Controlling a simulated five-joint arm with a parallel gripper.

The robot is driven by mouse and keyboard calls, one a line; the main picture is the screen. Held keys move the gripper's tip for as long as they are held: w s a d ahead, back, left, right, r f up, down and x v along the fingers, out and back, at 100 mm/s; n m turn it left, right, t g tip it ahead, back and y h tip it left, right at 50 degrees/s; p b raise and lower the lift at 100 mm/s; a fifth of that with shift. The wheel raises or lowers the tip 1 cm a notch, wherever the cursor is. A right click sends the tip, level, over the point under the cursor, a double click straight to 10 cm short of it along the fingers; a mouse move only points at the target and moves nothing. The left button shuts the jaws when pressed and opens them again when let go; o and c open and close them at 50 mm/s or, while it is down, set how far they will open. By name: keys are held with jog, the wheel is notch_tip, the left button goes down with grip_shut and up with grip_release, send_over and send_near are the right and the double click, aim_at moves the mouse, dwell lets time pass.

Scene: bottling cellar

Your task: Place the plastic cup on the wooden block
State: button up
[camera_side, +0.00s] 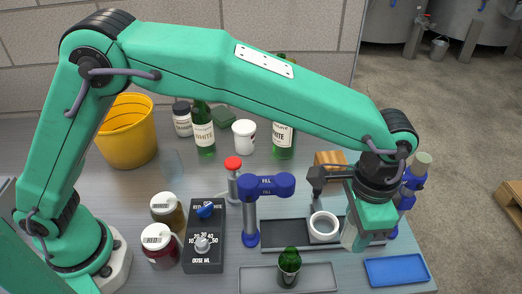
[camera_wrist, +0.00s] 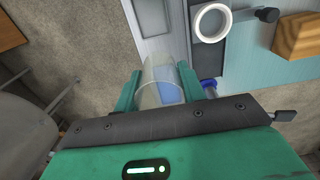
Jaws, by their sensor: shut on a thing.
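The plastic cup is clear and see-through. In the wrist view the cup (camera_wrist: 158,72) sits between the two green fingers of my gripper (camera_wrist: 160,84), which is shut on it. In the side view the cup (camera_side: 349,234) shows faintly beside my gripper (camera_side: 355,225), above the right end of the dark tray, partly hidden by a finger. The wooden block (camera_side: 328,159) is orange-brown and stands farther back, left of my wrist and partly hidden behind dark fittings and my arm. In the wrist view the block (camera_wrist: 299,38) lies at the upper right, apart from the cup, with its top bare.
A white ring (camera_side: 323,226) stands at the dark tray (camera_side: 285,236), left of the cup. A blue-headed tap (camera_side: 266,186) rises nearby. A blue tray (camera_side: 396,270) and a grey tray with a small green bottle (camera_side: 289,267) lie in front. Tall bottles (camera_side: 203,130) stand behind.

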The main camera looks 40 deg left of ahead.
jog(key=w+a+r, duration=0.4)
jog(key=w+a, duration=0.9)
send_over(321, 159)
notch_tip(321, 159, down, 7)
jog(key=shift+w+f, duration=0.1)
jog(key=shift+f, duration=1.95)
jog(key=shift+f, duration=0.15)
jog(key=o, duration=1)
jog(key=shift+c, duration=0.2)
notch_tip(321, 159, up, 12)
jog(key=shift+r, duration=0.2)
